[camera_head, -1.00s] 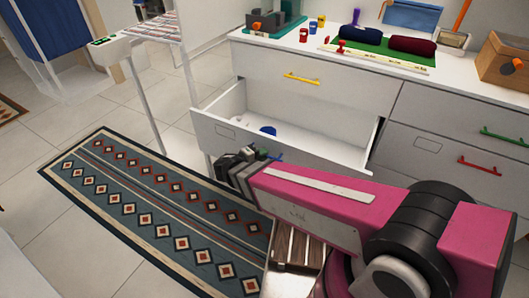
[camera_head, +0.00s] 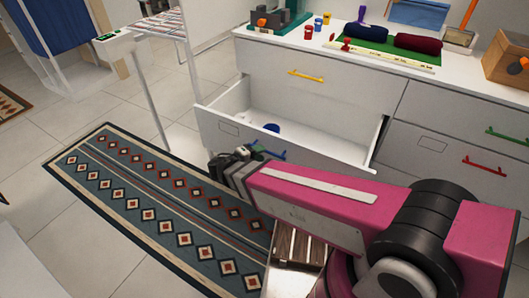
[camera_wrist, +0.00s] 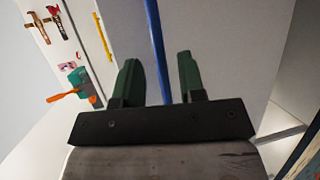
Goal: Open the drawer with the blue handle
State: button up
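The drawer (camera_head: 330,148) with the blue handle stands pulled out from the white cabinet, its inside visible. The blue handle (camera_head: 277,155) is on its front face, partly hidden behind my gripper (camera_head: 252,153). In the wrist view the handle (camera_wrist: 154,35) runs as a long blue bar down between the two green fingers of my gripper (camera_wrist: 160,75). The fingers are apart, with a gap on each side of the bar, so the gripper looks open around or just in front of the handle.
Above is a closed drawer with a yellow handle (camera_head: 306,76). At right are drawers with green (camera_head: 507,136) and red (camera_head: 485,166) handles. The countertop holds cups, rolled cloths and a wooden box (camera_head: 507,62). A patterned rug (camera_head: 160,215) covers clear floor at left.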

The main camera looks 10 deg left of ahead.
jog(key=v, duration=0.7)
jog(key=shift+s, duration=0.15)
jog(key=shift+a, duration=0.1)
